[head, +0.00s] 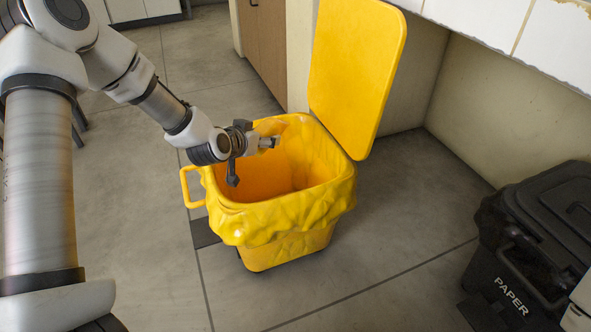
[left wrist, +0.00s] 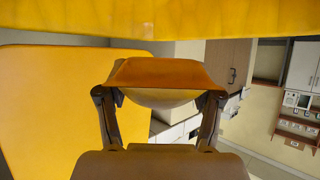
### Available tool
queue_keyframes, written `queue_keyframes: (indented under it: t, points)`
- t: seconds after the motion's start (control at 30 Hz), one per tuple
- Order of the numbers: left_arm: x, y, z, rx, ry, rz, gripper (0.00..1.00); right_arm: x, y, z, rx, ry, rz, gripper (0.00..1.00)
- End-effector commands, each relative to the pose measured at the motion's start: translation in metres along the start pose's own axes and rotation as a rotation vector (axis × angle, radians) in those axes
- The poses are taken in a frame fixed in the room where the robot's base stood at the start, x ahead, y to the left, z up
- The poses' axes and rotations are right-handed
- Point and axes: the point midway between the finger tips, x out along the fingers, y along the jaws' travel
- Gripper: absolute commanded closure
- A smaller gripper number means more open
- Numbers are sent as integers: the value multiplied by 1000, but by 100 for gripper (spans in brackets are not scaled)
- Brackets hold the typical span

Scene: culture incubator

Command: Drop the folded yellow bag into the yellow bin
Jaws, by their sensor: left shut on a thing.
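The yellow bin (head: 288,240) stands on the floor in the middle of the head view, lined with a crumpled yellow liner. Its yellow lid (head: 357,70) is raised at the back, so the top is open. My left gripper (head: 266,142) is over the bin's opening, near its back left. It is shut on the folded yellow bag (head: 271,126), which is partly hidden behind the gripper in the head view. In the left wrist view the bag (left wrist: 160,72) spans between both fingers.
A black bin marked PAPER (head: 525,255) stands at the lower right. A tiled counter (head: 480,20) runs along the upper right. A brown cabinet (head: 262,45) is behind the yellow bin. Grey floor is clear in front of the yellow bin.

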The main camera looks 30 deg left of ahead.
Motion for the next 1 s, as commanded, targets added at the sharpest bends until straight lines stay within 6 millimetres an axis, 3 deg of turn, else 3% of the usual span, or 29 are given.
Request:
queue_keyframes:
  t: [0.1,0.13,0.2,0.53,0.67,1.0]
  points:
    - [-1,0,-2,0,0,0,70,-2,0,0,0,0,0,100]
    - [-1,0,-2,0,0,0,31,-2,0,0,0,0,0,100]
    - [-1,0,-2,0,0,0,6,-2,0,0,0,0,0,100]
    - [-1,0,-1,0,0,0,5,-1,0,0,0,-1,0,100]
    - [-10,-1,-2,-4,1,-1,5,-1,0,0,0,-1,0,100]
    - [-92,1,-2,-14,6,5,5,-1,0,0,0,0,0,100]
